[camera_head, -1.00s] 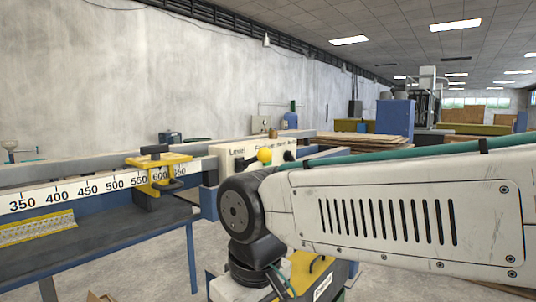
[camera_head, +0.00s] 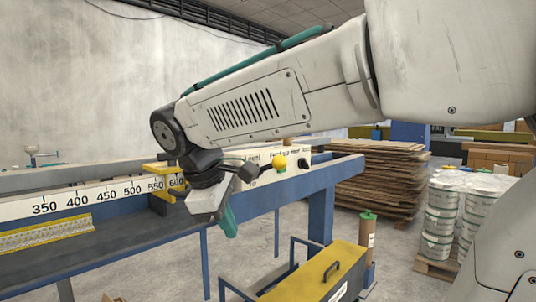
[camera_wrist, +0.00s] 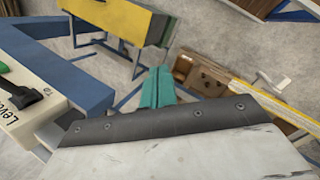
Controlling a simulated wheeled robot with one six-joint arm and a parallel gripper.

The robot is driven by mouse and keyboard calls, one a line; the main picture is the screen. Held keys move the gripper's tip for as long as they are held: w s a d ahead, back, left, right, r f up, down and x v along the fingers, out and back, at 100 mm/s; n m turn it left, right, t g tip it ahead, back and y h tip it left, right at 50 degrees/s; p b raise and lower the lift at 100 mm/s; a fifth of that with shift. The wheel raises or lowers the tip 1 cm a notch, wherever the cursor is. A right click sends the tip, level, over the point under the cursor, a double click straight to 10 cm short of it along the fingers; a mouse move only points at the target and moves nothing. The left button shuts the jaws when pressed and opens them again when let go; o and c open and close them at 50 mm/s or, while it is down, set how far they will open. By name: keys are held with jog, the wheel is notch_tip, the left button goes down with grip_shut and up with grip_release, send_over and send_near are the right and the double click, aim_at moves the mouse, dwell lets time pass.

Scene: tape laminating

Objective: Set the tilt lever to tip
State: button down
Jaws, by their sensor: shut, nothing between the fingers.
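The white label panel (camera_head: 318,156) is fixed on the blue beam, with the words Level and another partly hidden label. A lever with a yellow ball knob (camera_head: 280,162) stands out in front of it, and a black knob (camera_head: 303,163) is to its right. My gripper (camera_head: 228,223) hangs in front of the beam, left of and below the yellow ball, with its teal fingers pointing down. It is shut, empty and apart from the lever. The wrist view shows the closed teal fingers (camera_wrist: 158,87) and the panel's end (camera_wrist: 22,110) with a black handle at the left edge.
A blue table with a numbered scale (camera_head: 95,196) and a yellow stop (camera_head: 165,177) lies to the left. A yellow-topped box (camera_head: 318,272) with a handle stands below right. Stacked boards (camera_head: 375,178) and white drums (camera_head: 470,212) are further right.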

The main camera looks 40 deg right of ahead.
aim_at(275, 159)
jog(key=w+d+r+n+h, duration=0.3)
jog(key=r+n, duration=0.3)
jog(key=r, duration=0.3)
jog(key=w+d+r+n+h, duration=0.3)
jog(key=w+r+n, duration=0.2)
jog(key=r, duration=0.5)
jog(key=shift+n+g+h, duration=0.3)
jog(key=shift+n, duration=0.3)
jog(key=x, duration=1.4)
jog(key=shift+f, duration=0.1)
jog(key=shift+s, duration=0.1)
